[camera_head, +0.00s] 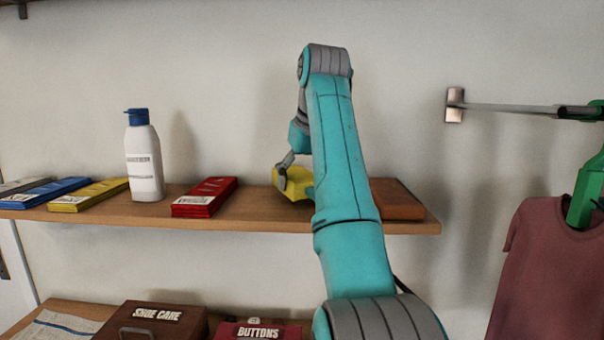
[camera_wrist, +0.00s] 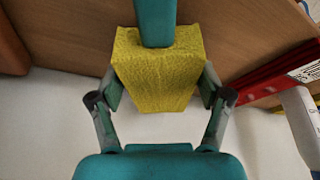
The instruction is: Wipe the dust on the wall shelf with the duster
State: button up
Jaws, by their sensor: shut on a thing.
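The duster, a yellow block (camera_head: 293,184) with a teal part (camera_wrist: 156,22) that looks like its handle, is at the wooden wall shelf (camera_head: 265,210). My gripper (camera_head: 287,176) is shut on the duster; in the wrist view its two fingers (camera_wrist: 160,92) press the sides of the yellow block (camera_wrist: 158,75). The block appears to be at the shelf top, but I cannot tell whether it touches the board. My arm covers part of the duster and shelf in the head view. No dust can be made out on the visible board (camera_wrist: 235,35).
A white bottle with a blue cap (camera_head: 144,160) and a red packet (camera_head: 205,197) stand left of the duster. Yellow (camera_head: 90,195) and blue packets lie farther left. A brown box (camera_head: 397,199) is at the right end. A shirt (camera_head: 545,260) hangs at right.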

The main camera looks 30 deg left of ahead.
aim_at(305, 172)
jog(key=shift+f, duration=0.2)
dwell(0.4)
jog(key=shift+w+a, duration=0.35)
jog(key=shift+w, duration=0.25)
jog(key=shift+w+a, duration=0.35)
jog(key=shift+w, duration=0.2)
jog(key=shift+w+a, duration=0.15)
jog(key=shift+w, duration=0.25)
jog(key=c, duration=0.5)
notch_tip(305, 172, up, 2)
jog(key=shift+w, duration=0.1)
jog(key=shift+r, duration=0.55)
